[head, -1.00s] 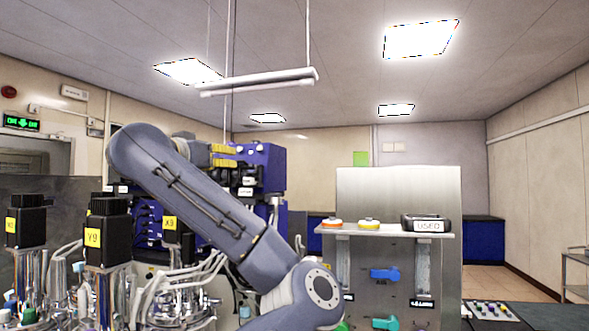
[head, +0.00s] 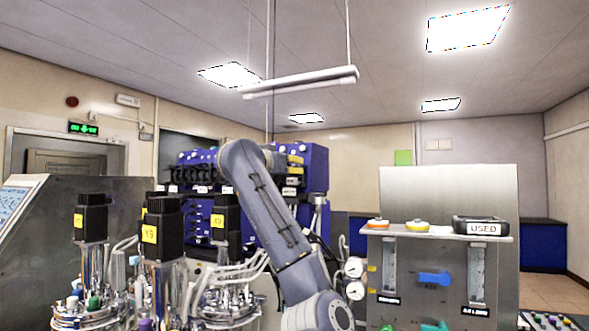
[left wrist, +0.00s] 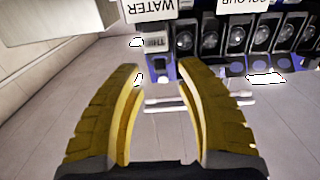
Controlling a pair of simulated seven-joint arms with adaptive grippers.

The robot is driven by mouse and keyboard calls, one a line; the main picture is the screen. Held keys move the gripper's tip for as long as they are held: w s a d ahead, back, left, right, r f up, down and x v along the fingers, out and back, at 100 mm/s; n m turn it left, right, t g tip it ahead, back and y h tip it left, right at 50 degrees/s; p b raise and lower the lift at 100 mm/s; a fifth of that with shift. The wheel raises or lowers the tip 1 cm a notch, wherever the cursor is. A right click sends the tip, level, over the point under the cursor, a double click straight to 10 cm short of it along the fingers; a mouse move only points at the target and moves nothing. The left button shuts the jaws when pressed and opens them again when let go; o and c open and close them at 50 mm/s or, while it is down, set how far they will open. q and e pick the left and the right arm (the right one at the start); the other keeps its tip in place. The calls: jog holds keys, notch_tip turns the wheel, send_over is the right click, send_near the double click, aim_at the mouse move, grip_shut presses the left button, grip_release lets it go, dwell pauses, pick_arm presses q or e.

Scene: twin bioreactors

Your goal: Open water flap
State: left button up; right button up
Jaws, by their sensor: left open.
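In the left wrist view a white WATER label (left wrist: 150,10) shows upside down at the top. Just below it is a small grey part with lettering (left wrist: 155,40), which may be the water flap; I cannot tell if it is open. My left gripper (left wrist: 160,76) is open and empty, its two yellow fingers pointing at the area below the label. No contact shows. In the head view my left gripper (head: 296,165) is in front of the upper right of the blue machine (head: 314,170), partly hidden by my arm. My right gripper is not in view.
Several dark round-fronted units (left wrist: 262,36) sit right of the label, under a COLOUR label (left wrist: 250,4). In the head view, bioreactors with black motor tops (head: 162,222) stand front left. A steel panel (head: 450,190) with a shelf (head: 437,233) stands right.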

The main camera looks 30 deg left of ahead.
pick_arm(q)
jog(key=shift+w+a, duration=0.15)
jog(key=shift+w, duration=0.9)
jog(key=shift+w+a, duration=0.15)
jog(key=shift+w, duration=0.9)
jog(key=shift+o, duration=0.2)
grip_shut()
